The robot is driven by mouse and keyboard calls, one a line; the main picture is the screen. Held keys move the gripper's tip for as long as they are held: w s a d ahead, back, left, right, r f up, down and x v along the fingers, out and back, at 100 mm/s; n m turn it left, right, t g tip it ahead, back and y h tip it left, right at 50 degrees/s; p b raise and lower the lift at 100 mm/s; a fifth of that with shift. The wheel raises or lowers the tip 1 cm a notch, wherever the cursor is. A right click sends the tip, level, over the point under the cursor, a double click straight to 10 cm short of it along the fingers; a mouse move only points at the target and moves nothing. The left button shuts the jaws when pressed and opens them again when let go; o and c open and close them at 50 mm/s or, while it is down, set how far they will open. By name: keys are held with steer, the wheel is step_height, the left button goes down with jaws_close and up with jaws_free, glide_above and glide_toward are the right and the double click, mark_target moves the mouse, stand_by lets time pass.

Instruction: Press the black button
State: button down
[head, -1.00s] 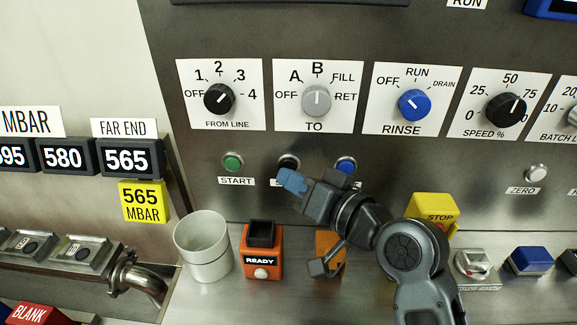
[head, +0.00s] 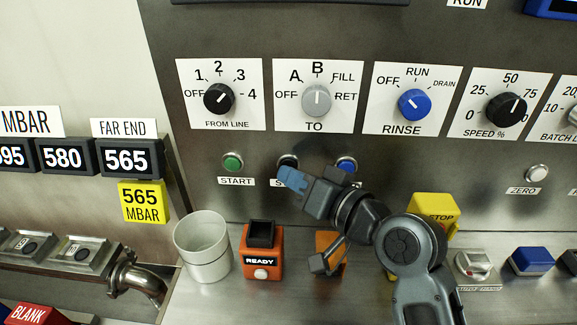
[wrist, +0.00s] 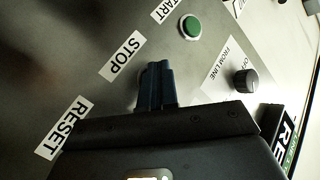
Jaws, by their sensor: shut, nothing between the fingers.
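The black button (head: 288,160) is on the grey upright panel, between the green START button (head: 232,162) and the blue button (head: 346,164). Only its upper part shows in the head view, because my gripper (head: 289,178) covers the rest. The blue fingers are shut and empty, with their tips at the button's lower edge in the picture. I cannot tell whether they touch it. In the wrist view the shut fingers (wrist: 155,84) point at the panel beside the STOP label (wrist: 121,57), and the black button is hidden behind them.
Dial knobs sit above the buttons, including the grey TO knob (head: 316,100) and blue RINSE knob (head: 414,105). On the ledge below stand a white cup (head: 203,248), an orange READY box (head: 262,262) and a yellow stop box (head: 433,208), partly behind my arm.

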stand_by(0.5)
steer(key=shift+s, duration=0.75)
steer(key=shift+s+p, duration=0.1)
steer(key=shift+p, duration=0.2)
steer(key=s+p, duration=0.1)
steer(key=s, duration=0.4)
steer(key=shift+a, duration=0.1)
stand_by(1.0)
